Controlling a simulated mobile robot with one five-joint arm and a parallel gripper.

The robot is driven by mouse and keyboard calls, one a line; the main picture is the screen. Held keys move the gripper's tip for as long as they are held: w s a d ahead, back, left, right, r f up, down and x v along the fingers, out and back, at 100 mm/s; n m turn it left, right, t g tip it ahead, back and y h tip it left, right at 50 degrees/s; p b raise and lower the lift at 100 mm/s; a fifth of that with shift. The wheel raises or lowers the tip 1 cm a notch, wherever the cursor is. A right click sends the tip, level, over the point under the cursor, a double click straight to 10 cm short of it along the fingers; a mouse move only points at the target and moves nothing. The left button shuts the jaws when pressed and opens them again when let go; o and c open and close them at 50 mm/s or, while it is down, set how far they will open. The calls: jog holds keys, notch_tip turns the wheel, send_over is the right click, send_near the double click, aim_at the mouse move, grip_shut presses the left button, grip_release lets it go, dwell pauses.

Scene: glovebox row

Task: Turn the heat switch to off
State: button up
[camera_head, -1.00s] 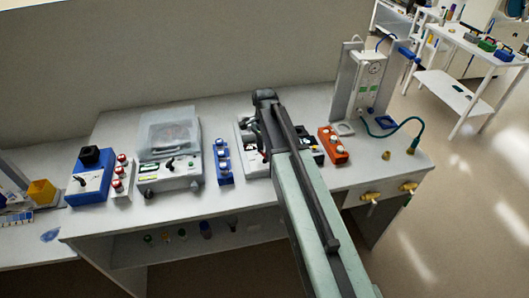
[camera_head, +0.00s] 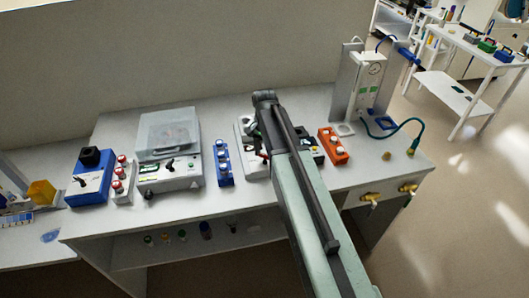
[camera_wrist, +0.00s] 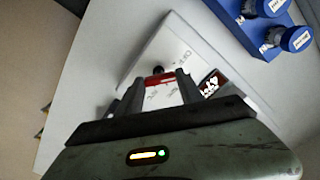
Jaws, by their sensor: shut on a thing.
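A white device with printed labels and a small dark display stands on the bench, mostly hidden by my arm in the head view (camera_head: 246,140). In the wrist view its white top (camera_wrist: 188,47) lies beyond the fingers. A red bar with a dark knob, seemingly the heat switch (camera_wrist: 158,80), sits between the fingertips. My gripper (camera_wrist: 156,92) is shut on this switch from above. Its fingers hide part of the switch and labels, so I cannot tell which position it points to.
An orange block with white-topped parts (camera_head: 333,146) stands close right. Further left are a lidded machine (camera_head: 169,148) and a blue box (camera_head: 89,180). The bench front is mostly clear.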

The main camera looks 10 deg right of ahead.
aim_at(264, 155)
jog(key=shift+n, duration=1.6)
jog(key=o, duration=1.4)
notch_tip(264, 155, up, 8)
jog(key=p, duration=0.8)
jog(key=shift+f, duration=0.1)
